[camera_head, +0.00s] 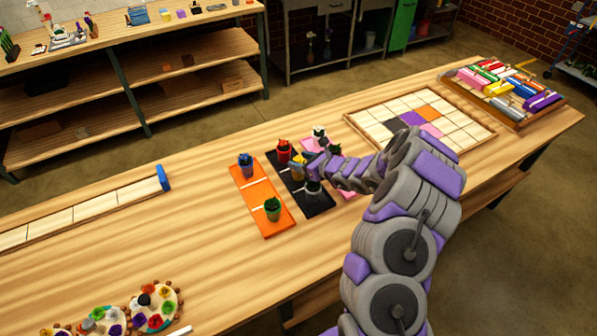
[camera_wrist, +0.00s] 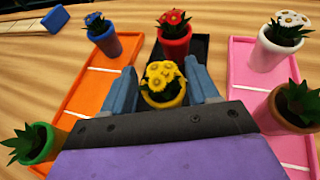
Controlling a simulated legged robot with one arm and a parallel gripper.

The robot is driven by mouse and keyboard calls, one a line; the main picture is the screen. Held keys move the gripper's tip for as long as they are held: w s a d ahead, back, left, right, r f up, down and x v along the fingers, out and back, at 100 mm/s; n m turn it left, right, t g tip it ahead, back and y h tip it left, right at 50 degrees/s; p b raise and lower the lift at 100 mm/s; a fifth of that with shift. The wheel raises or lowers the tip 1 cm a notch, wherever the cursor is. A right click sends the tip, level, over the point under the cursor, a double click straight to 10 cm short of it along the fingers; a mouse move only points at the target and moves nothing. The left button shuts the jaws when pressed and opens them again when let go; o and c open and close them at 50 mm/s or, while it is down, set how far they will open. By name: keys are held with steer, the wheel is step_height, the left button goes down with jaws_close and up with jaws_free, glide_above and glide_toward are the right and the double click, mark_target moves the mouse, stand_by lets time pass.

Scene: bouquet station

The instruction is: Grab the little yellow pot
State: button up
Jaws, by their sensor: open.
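The little yellow pot (camera_wrist: 165,99) with yellow flowers stands between the two fingers of my gripper (camera_wrist: 163,92) in the wrist view. The fingers are open, one on each side of the pot, and I cannot tell whether either touches it. In the head view the yellow pot (camera_head: 298,171) is partly hidden by my gripper (camera_head: 303,164), which reaches in from the right above the black tray (camera_head: 317,203).
A red pot (camera_wrist: 174,42) stands just behind. A blue pot (camera_wrist: 104,42) and a green pot (camera_wrist: 37,141) stand on the orange tray (camera_wrist: 88,93). A white pot (camera_wrist: 266,52) and a brown pot (camera_wrist: 278,111) are by the pink tray (camera_wrist: 245,80).

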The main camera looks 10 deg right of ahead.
steer(key=shift+x, duration=1.8)
steer(key=shift+r, duration=0.15)
steer(key=shift+c, duration=0.3)
steer(key=shift+s, duration=0.1)
jaws_close()
